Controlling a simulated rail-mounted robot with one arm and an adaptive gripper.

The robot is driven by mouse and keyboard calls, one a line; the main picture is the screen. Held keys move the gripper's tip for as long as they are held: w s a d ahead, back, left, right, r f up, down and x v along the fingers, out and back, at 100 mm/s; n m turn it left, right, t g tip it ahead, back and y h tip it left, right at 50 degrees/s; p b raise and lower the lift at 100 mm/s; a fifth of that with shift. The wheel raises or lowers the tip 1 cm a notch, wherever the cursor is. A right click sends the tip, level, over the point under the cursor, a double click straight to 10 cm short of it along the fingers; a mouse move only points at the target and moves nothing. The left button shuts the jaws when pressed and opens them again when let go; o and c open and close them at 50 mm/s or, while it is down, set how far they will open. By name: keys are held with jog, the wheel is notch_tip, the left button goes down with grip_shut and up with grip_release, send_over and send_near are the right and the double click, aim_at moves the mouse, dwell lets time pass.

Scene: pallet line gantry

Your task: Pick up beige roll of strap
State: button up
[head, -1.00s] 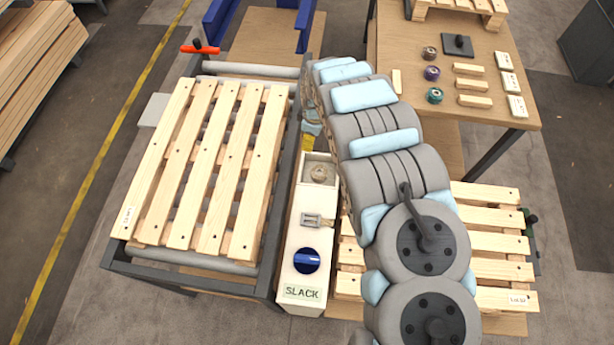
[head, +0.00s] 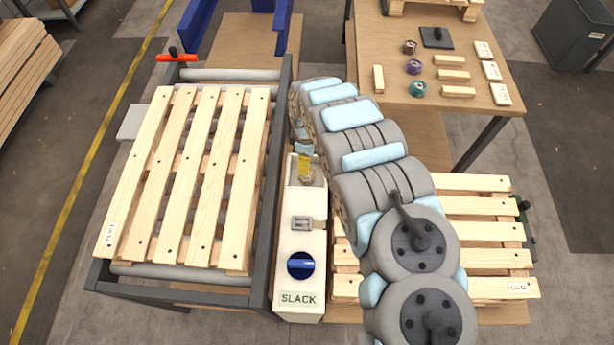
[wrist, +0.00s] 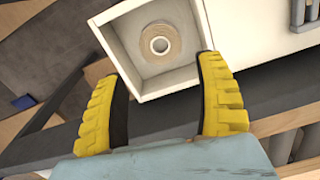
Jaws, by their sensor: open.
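The beige roll of strap (wrist: 149,51) lies flat in the square open compartment (wrist: 125,72) of the white box (head: 286,232). It shows clearly in the wrist view, with a pale core at its centre. In the head view my gripper mostly hides it. My gripper (wrist: 154,66) is open and empty, with its yellow fingers on either side of the compartment's near part and the roll beyond the tips, between their lines. In the head view a yellow finger (head: 305,168) shows over the compartment. I cannot tell the height left above the roll.
The white box carries a buckle (head: 302,224), a blue knob (head: 300,265) and a SLACK label. A slatted pallet (head: 185,180) on a dark frame stands close on its left, another pallet (head: 480,235) on its right. A table (head: 390,90) behind holds several coloured rolls and wooden blocks.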

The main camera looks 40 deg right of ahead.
jog(key=shift+f+b, duration=0.45)
jog(key=shift+f, duration=1.85)
jog(key=shift+f+b, duration=1)
jog(key=shift+f, duration=1.7)
jog(key=shift+s, duration=0.1)
jog(key=c, duration=0.9)
jog(key=shift+r, duration=0.1)
jog(key=shift+c, duration=0.2)
